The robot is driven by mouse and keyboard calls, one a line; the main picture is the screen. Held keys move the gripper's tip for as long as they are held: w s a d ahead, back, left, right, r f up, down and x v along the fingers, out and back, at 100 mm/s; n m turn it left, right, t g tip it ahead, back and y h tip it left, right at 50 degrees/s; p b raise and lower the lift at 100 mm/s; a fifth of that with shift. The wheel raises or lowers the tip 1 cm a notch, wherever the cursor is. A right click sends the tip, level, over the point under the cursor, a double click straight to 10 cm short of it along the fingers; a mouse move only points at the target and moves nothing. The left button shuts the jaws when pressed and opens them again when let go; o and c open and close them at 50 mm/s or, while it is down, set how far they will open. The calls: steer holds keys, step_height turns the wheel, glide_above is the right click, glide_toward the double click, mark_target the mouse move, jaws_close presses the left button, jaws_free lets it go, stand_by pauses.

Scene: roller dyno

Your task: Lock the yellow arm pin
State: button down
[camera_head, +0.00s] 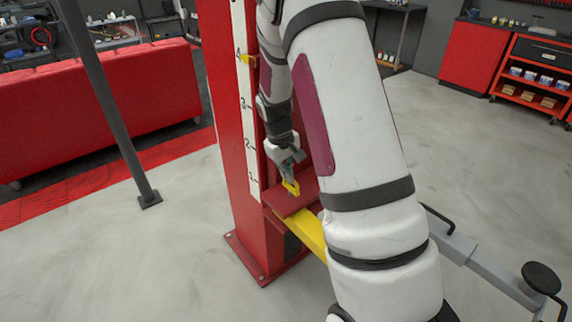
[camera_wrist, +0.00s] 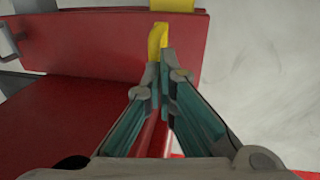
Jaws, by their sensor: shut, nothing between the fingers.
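The yellow pin (camera_head: 291,187) is a small bent yellow handle standing up at the red carriage (camera_head: 298,203) of the red lift column (camera_head: 233,150). In the wrist view the pin (camera_wrist: 157,41) shows just past my fingertips. My gripper (camera_head: 288,172) is shut and empty, pointing down right at the pin. In the wrist view its fingertips (camera_wrist: 166,72) are together beside the pin's near end; I cannot tell whether they touch it. The yellow arm (camera_head: 311,233) runs out from below the carriage, and my own arm covers part of it.
A numbered white scale (camera_head: 245,110) with a yellow pointer (camera_head: 249,60) runs up the column. A grey arm with a round black pad (camera_head: 541,278) reaches out at right. A dark post (camera_head: 115,125) stands at left. The floor around the column is mostly clear.

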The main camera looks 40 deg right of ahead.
mark_target(289, 189)
steer(key=shift+f, duration=0.2)
steer(key=shift+f+b, duration=0.75)
steer(key=shift+f, duration=0.8)
steer(key=shift+r, duration=0.1)
step_height(289, 189, up, 14)
steer(key=a+p, duration=0.2)
steer(key=shift+s+a+p, duration=0.2)
steer(key=shift+a+p, duration=0.15)
steer(key=shift+p, duration=0.05)
